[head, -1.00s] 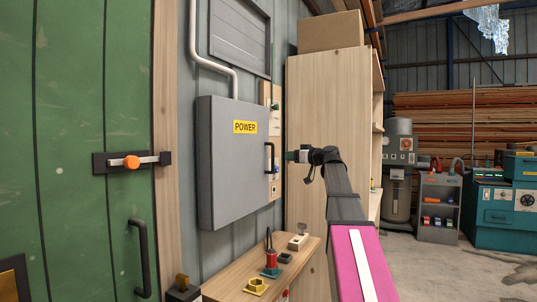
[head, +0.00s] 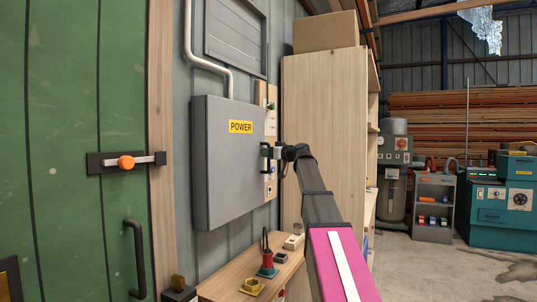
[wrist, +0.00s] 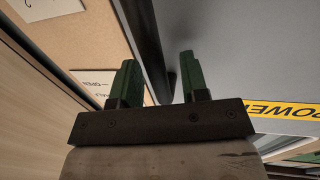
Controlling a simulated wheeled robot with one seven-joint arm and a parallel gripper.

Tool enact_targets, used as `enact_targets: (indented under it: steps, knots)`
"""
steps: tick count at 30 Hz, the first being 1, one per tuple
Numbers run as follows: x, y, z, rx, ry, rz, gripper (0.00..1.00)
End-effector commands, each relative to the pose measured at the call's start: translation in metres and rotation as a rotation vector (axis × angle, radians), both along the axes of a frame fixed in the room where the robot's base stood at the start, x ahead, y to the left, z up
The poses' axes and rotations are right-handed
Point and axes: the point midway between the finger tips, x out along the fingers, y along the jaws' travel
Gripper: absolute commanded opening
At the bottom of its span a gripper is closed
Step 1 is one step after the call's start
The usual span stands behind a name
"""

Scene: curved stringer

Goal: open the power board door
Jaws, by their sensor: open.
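The power board (head: 225,165) is a grey box on the wall with a yellow POWER label (head: 241,127); its door looks shut. Its black handle (head: 264,163) is at the right edge of the door, partly hidden by my gripper (head: 272,152). In the wrist view, my gripper (wrist: 160,80) is open, with two green fingers apart. The dark handle bar (wrist: 170,85) shows between the fingers, nearer the right one. I cannot tell whether they touch. The label (wrist: 290,110) shows at the right.
A wooden cabinet (head: 310,140) stands close to the right of the box. Below is a wooden bench (head: 215,286) with a red and green tool (head: 266,262) and small parts. A green door (head: 75,220) is at the left. Open floor lies at the right.

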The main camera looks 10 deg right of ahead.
Motion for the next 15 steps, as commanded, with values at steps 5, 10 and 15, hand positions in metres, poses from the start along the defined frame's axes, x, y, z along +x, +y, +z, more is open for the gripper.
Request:
enact_targets:
  steps: [5, 10, 15]
  knots:
    - [0.0004, 0.0004, -0.0001, 0.0, 0.0, 0.0, 0.41]
    - [0.0004, 0.0002, -0.0001, 0.0, 0.0, -0.001, 0.12]
    - [0.0001, 0.0001, 0.0, 0.0, 0.0, -0.001, 0.0]
